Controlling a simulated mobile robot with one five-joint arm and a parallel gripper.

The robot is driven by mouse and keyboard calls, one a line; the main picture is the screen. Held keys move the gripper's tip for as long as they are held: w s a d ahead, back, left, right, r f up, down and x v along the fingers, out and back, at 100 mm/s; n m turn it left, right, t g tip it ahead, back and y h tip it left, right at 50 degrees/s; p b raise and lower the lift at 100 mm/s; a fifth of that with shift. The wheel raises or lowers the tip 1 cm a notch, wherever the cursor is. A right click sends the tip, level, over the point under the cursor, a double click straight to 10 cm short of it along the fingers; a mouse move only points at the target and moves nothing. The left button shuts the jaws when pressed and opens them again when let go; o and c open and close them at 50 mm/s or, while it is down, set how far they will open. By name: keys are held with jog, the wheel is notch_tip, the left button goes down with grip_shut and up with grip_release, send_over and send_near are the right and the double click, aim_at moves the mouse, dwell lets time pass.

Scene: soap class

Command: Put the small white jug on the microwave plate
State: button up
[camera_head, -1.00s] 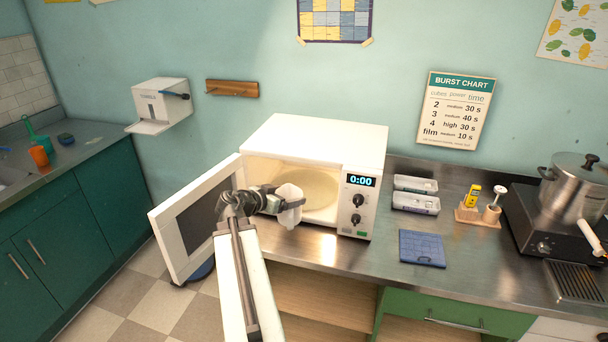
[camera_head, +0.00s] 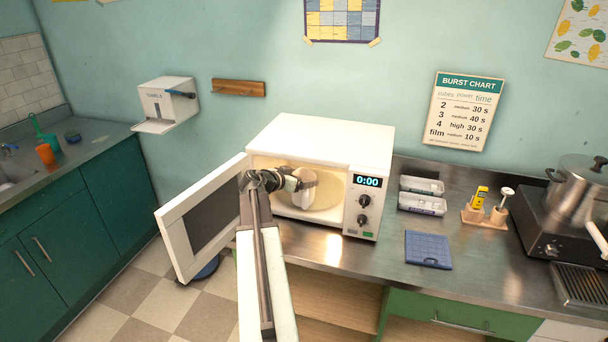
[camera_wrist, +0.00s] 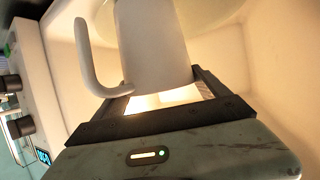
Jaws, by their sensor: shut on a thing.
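The small white jug (camera_head: 303,199) is in my gripper (camera_head: 308,180), inside the mouth of the open microwave (camera_head: 318,150). In the wrist view the jug (camera_wrist: 152,48) stands between the two fingers of my gripper (camera_wrist: 160,92), its handle on the left of the picture. My gripper is shut on it. The round microwave plate (camera_head: 330,196) lies in the lit cavity, partly hidden behind the jug and gripper. Its pale edge shows in the wrist view (camera_wrist: 215,15). I cannot tell whether the jug touches the plate.
The open microwave door (camera_head: 202,218) stands to the left of my arm. The control panel (camera_head: 364,208) bounds the opening on the right. White trays (camera_head: 422,204) and a blue flat case (camera_head: 428,249) lie on the counter further right.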

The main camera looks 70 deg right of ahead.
aim_at(307, 173)
jog(key=d, duration=0.3)
jog(key=shift+w+d, duration=0.1)
jog(key=shift+d, duration=0.25)
jog(key=shift+d+f, duration=0.2)
jog(key=shift+f, duration=0.1)
jog(key=shift+f+b, duration=0.1)
jog(key=shift+b, duration=0.25)
jog(key=shift+a, duration=0.15)
jog(key=shift+f, duration=0.15)
jog(key=o, duration=1.7)
jog(key=shift+o, duration=0.2)
jog(key=shift+r, duration=0.2)
